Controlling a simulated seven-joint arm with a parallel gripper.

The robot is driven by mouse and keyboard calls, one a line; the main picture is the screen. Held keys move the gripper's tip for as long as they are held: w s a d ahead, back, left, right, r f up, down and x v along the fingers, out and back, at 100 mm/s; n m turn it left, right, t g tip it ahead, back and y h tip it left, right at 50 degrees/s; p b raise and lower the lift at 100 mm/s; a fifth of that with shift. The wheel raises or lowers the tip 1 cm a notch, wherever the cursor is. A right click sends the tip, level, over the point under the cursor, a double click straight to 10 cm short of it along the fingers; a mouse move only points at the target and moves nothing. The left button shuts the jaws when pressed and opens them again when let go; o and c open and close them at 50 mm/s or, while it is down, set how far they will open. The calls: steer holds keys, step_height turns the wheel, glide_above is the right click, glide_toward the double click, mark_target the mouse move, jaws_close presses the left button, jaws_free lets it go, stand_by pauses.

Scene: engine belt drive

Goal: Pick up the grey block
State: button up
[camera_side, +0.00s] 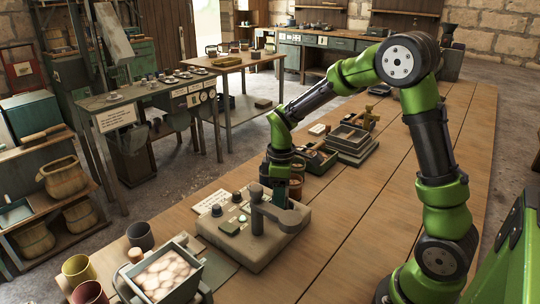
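My gripper (279,190) points down over the wooden table, just behind and above a grey box-like device (257,250). Its fingertips are small and partly blocked by a dark post (257,212) on the device, so I cannot tell if they are open or hold anything. No separate grey block can be made out with certainty; the device is the largest grey blocky thing near my gripper.
A tray of pale round items (165,274) stands at the front left, with a dark cup (140,236) and coloured cups beside it. Open boxes (350,140) and small trays lie behind my gripper. The table's right side (370,215) is largely clear.

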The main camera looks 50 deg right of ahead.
steer(key=c, duration=0.4)
steer(key=shift+r, duration=0.15)
